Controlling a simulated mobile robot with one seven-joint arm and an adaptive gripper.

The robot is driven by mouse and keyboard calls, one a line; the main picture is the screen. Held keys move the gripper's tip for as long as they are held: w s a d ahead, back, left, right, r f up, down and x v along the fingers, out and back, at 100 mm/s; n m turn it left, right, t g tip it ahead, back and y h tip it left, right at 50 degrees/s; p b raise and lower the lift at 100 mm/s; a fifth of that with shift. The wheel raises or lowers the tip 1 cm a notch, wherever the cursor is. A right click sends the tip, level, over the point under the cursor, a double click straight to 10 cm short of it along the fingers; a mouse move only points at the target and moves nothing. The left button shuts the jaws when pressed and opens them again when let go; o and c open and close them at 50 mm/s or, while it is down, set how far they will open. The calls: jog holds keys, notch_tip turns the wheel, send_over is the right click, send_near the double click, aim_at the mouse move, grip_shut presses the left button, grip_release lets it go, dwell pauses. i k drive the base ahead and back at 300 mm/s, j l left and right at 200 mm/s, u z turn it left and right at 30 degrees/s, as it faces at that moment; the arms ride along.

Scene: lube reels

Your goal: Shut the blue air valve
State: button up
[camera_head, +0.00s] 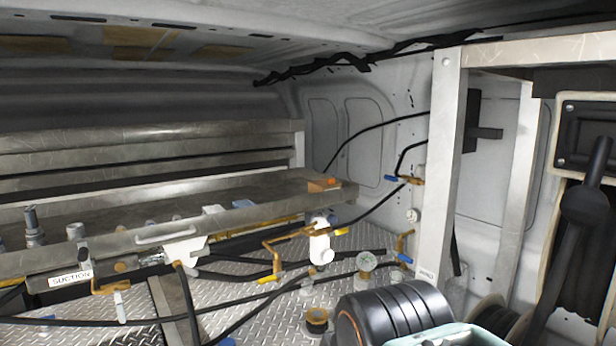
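Two brass valves with blue handles show at the right, by the van's rear wall. The upper blue-handled valve (415,181) is on the wall, beside black hoses. Its blue lever (393,178) points left, roughly level. The lower blue-handled valve (403,243) sits near the floor beside a round gauge (367,261). Its small blue handle (405,258) is at the lower end of the brass piece. I cannot tell from labels which one is the air valve, or whether either is open.
A metal post (441,170) stands just right of both valves. A black ribbed cylinder (400,308) is in front, below them. A metal shelf (110,225) runs along the left. Black hoses and yellow-handled valves (268,278) lie over the tread-plate floor (350,240).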

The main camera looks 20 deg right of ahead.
aim_at(388, 178)
jog(key=i+l+z, duration=0.2)
jog(key=z, duration=0.25)
jog(key=i+l+z, duration=0.1)
jog(key=z, duration=0.35)
jog(key=i, duration=0.15)
jog(key=u, duration=0.05)
